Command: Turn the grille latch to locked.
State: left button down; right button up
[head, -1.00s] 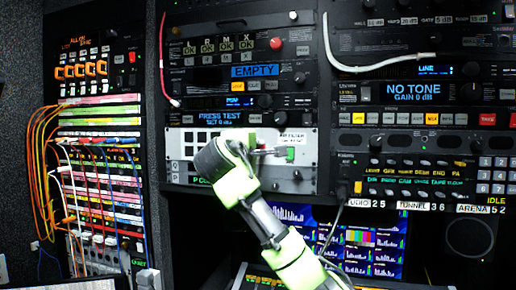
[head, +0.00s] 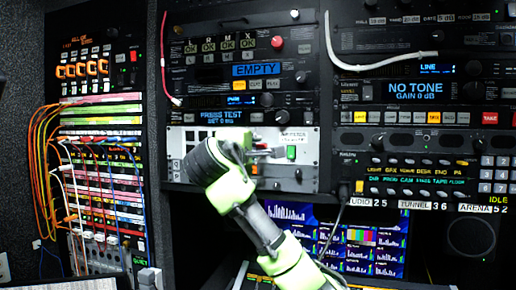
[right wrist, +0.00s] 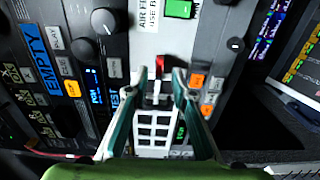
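The pale panel (head: 307,175) with the grille sits in the rack's middle column, below the "PRESS TEST" unit. Its grille (right wrist: 153,130) of square openings shows in the right wrist view. A small dark latch-like piece with red (right wrist: 159,64) and white on it lies just beyond the grille, between my right fingertips; I cannot read its setting. My right gripper (right wrist: 161,80) is open, with one finger on each side of this piece; contact is unclear. In the head view my right gripper (head: 268,153) covers much of the panel and hides the latch. My left gripper is out of view.
A green tag or button (head: 291,152) and an air filter label (right wrist: 149,14) are close to the fingers. An orange button (right wrist: 197,81) is near the right finger. A red cable (head: 163,60) and a white cable (head: 375,65) hang on neighbouring units.

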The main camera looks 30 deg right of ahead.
jog(key=v, duration=0.8)
jog(key=shift+s+a, duration=0.2)
jog(key=shift+a, duration=0.1)
